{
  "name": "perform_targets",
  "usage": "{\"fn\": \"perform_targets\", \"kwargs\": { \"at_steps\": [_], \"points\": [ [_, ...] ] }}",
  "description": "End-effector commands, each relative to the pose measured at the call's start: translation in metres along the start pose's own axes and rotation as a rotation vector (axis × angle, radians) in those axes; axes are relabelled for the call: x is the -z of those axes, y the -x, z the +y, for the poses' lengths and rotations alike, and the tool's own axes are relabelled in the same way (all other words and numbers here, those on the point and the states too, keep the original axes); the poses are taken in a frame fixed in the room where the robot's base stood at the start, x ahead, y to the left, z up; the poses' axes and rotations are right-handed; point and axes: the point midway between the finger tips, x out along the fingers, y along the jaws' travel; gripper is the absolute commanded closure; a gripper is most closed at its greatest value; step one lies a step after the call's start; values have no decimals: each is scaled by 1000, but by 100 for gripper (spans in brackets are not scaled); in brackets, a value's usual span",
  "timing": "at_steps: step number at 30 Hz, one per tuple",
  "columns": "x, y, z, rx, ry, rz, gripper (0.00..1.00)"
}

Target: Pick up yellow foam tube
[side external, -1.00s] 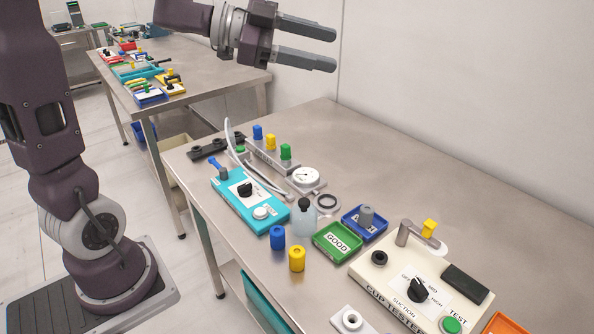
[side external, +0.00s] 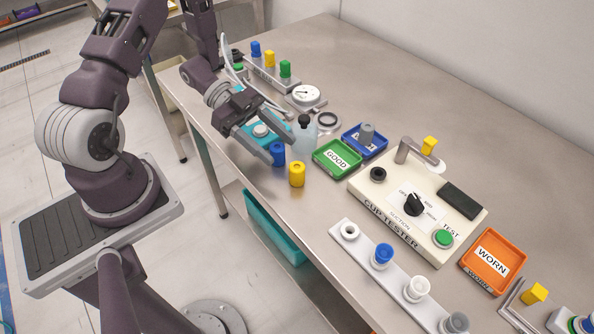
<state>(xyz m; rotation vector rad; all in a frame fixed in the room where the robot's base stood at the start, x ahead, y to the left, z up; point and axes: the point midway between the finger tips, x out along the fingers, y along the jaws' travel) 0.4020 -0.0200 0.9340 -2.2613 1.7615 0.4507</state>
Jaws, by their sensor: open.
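The yellow foam tube (side external: 297,174) is a short upright cylinder with a hole in its top, standing on the metal table left of the green tray. A similar blue tube (side external: 277,154) stands just behind it. My gripper (side external: 282,150) is open and empty, its fingers angled down toward the tubes. In the picture its fingertips lie either side of the blue tube and just short of the yellow one. I cannot tell how high the fingertips are above the table.
A clear bottle with a black cap (side external: 304,135) stands close to the fingers. The green GOOD tray (side external: 337,158) and blue tray (side external: 365,140) are right of it. The cup tester (side external: 415,205) and a white cup strip (side external: 385,270) stand nearer. Table space at the back right is clear.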

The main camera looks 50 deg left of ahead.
Motion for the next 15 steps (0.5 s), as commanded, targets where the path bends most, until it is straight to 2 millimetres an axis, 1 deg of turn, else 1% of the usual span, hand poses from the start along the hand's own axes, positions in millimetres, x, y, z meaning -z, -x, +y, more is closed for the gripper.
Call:
{"fn": "perform_targets", "kwargs": {
  "at_steps": [5, 9, 12, 15],
  "points": [
    [-1, -23, 2, -4, -1, 1, 45],
    [0, -50, 6, -4, 2, 1, 45],
    [0, -65, 4, -3, -1, 0, 45],
    [0, -70, 4, 0, -2, 0, 45]
  ]
}}
